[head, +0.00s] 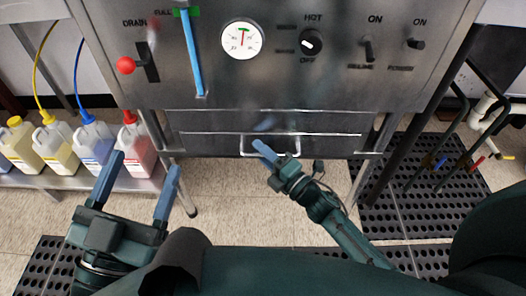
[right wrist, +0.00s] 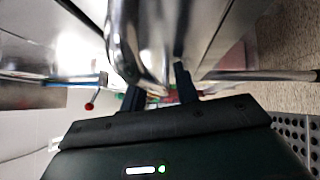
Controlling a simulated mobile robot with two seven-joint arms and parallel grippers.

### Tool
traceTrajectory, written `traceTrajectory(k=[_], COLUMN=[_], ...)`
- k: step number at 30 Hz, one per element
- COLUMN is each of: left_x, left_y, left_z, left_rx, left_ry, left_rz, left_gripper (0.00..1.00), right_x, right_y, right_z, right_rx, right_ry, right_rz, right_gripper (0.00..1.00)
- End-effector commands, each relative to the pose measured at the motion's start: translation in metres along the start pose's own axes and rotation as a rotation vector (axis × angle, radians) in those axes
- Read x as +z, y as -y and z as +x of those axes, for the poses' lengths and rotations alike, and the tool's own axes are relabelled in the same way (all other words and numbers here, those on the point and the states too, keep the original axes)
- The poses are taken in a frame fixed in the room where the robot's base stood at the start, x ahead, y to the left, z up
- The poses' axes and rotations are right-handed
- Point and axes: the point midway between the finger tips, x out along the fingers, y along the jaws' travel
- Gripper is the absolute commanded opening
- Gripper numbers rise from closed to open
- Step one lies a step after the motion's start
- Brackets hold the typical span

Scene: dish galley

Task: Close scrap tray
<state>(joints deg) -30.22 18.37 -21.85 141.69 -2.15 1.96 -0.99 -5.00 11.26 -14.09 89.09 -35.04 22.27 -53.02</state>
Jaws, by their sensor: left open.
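The scrap tray (head: 215,146) is a wide steel drawer front low on the machine, with a bright bar handle (head: 297,145). Whether the drawer stands out from the machine is hard to tell. My right gripper (head: 264,149) reaches the left part of the handle from below. In the right wrist view, its dark fingers (right wrist: 160,92) are partly apart, with the shiny handle (right wrist: 145,45) between them, so it looks shut on the handle. My left gripper (head: 142,180) is open and empty, above the floor to the left, away from the tray.
The steel machine (head: 330,85) has a drain lever with a red knob (head: 126,65), a gauge (head: 241,39) and switches. Several coloured jugs (head: 60,140) stand on a low shelf at left. Black mats (head: 400,205) and hanging hoses are at right. Bare floor lies below the tray.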

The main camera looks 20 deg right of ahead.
Motion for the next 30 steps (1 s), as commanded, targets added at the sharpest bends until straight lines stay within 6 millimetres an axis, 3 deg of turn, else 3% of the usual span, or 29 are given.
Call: traceTrajectory(k=[14,17,30], left_x=[-0.002,-0.004,0.012], left_y=[0.001,0.001,-0.007], left_z=[0.001,0.002,-0.010], left_rx=[-0.001,-0.001,-0.019], left_ry=[-0.001,0.007,0.129], left_rz=[0.000,-0.004,-0.049], left_gripper=[0.68,0.68,0.68], right_x=[0.000,0.000,0.000], right_y=[0.001,0.000,-0.001], right_z=[-0.005,-0.017,-0.108], right_rx=[-0.003,-0.005,-0.005], right_ry=[0.001,0.001,0.000], right_rz=[0.000,0.001,0.001], right_gripper=[0.33,0.33,0.33])
